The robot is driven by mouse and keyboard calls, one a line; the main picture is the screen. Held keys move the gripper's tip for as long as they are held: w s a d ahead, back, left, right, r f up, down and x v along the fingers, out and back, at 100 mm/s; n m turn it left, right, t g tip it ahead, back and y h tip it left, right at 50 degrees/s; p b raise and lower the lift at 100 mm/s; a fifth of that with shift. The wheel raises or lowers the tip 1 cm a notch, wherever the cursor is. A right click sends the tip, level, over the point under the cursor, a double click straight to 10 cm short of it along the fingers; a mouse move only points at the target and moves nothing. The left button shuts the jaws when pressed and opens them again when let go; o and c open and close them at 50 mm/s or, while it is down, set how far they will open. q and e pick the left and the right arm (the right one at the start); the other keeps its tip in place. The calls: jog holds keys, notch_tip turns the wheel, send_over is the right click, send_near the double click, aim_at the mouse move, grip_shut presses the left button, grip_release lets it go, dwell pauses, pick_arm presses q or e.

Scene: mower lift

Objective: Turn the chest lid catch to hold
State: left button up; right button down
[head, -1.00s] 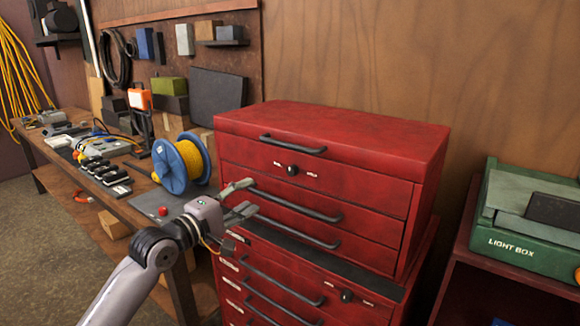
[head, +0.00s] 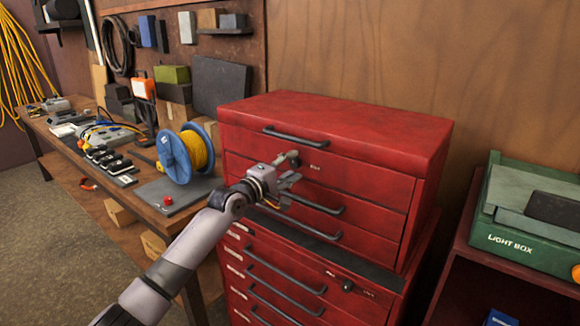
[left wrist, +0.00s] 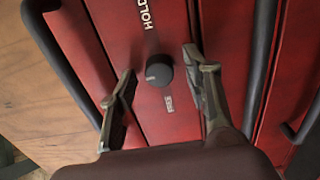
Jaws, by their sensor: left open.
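The chest (head: 350,125) is red and stands against the wooden wall, its lid down. The catch is a round black knob (left wrist: 159,74) on its top front panel, with a HOLD label (left wrist: 143,12) on one side and a smaller label (left wrist: 168,103), seemingly FREE, on the other. Which label the knob points to is unclear. My left gripper (head: 290,168) is at that panel and largely hides the knob in the head view. In the left wrist view, my left gripper (left wrist: 158,61) is open, its fingers on either side of the knob with gaps. My right gripper is not in view.
A black bar handle (head: 296,138) runs above the catch, and drawer handles (head: 308,203) lie below. A second black knob (head: 347,285) is on the lower cabinet. A bench with a cable reel (head: 186,153) stands left, a green light box (head: 520,215) right.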

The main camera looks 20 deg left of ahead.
pick_arm(q)
jog(key=shift+c, duration=0.6)
grip_shut()
